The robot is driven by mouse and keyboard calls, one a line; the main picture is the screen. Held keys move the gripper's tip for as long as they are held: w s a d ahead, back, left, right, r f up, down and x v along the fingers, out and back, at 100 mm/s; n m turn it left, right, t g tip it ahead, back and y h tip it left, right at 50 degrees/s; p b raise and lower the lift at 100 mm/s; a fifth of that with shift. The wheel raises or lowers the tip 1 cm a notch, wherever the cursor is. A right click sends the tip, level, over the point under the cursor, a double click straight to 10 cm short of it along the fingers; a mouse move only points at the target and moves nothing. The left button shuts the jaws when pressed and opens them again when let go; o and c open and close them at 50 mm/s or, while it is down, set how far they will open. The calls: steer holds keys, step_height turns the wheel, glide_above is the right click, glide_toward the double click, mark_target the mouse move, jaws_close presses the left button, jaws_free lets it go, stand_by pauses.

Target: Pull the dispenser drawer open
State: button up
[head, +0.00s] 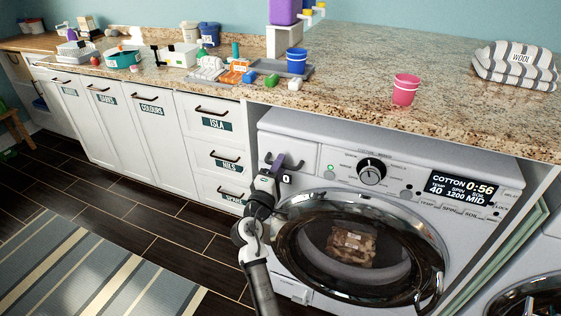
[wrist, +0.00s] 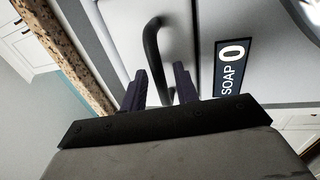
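The dispenser drawer (head: 303,153) is the pale panel at the upper left of the washing machine front. It appears flush with the machine. In the wrist view its dark curved handle (wrist: 152,45) stands out from the pale front, beside a dark label reading SOAP 0 (wrist: 232,68). My gripper (head: 279,162) is at the drawer front and hides part of it in the head view. In the wrist view my gripper's two dark fingers (wrist: 160,84) are apart, with the lower part of the handle between them. I cannot tell whether either finger touches the handle.
The granite countertop (head: 350,60) overhangs the washing machine. The round door (head: 350,250) is below the drawer, and the dial (head: 371,171) is to its right. White cabinet drawers (head: 212,125) stand to the left. Dark floor (head: 150,210) and a striped rug (head: 90,270) lie at lower left.

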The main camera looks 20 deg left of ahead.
steer(key=shift+w+r, duration=0.1)
steer(key=shift+w, duration=0.35)
jaws_close()
